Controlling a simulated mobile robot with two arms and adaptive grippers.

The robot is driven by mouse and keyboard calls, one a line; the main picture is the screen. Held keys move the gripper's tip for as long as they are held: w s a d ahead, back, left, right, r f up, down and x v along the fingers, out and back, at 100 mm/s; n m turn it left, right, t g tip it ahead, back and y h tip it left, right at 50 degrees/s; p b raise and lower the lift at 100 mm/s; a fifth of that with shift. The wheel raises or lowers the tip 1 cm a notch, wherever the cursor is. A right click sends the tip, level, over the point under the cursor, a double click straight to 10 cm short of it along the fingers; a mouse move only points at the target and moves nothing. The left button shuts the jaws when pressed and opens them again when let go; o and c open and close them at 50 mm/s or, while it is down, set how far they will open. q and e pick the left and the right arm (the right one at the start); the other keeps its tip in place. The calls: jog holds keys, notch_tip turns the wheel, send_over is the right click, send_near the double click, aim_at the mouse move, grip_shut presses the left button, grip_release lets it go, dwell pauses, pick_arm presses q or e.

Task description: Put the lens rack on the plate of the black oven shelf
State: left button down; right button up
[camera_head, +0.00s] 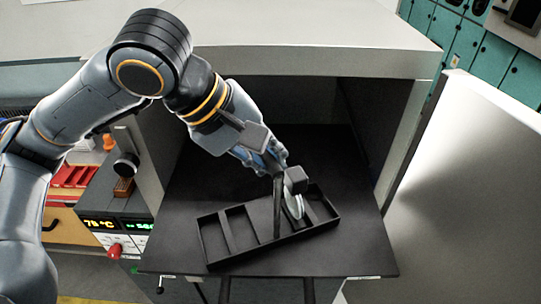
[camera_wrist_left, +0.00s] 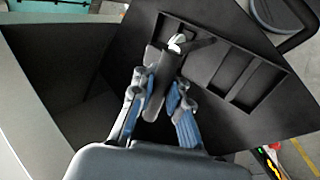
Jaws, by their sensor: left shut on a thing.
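The black lens rack (camera_head: 228,262), a long open frame with several compartments, is over the front part of the black oven shelf's plate (camera_head: 330,262). It lies at a slant, and I cannot tell whether it touches the plate. A pale disc-like lens (camera_head: 294,203) stands in the rack toward its right end. My left gripper (camera_head: 281,180) is shut on the rack's dark upright handle (camera_head: 277,208). In the left wrist view, the fingers (camera_wrist_left: 158,98) close around a dark bar, with the rack (camera_wrist_left: 228,70) beyond it. My right gripper is not in view.
The oven's open chamber (camera_head: 320,110) is behind, under a pale top (camera_head: 300,30). A pale panel (camera_head: 460,190) stands at the right. A control box with a lit display (camera_head: 100,224) and a red knob is at the left. The plate's back half looks clear.

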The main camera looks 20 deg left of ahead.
pick_arm(q)
jog(key=c, duration=1.3)
grip_release()
jog(key=shift+f, duration=0.1)
jog(key=shift+r, duration=0.3)
jog(key=b+v, duration=0.1)
jog(key=v, duration=1)
jog(key=shift+s+a+r, duration=0.15)
jog(key=shift+s+r, duration=0.1)
jog(key=shift+r, duration=0.05)
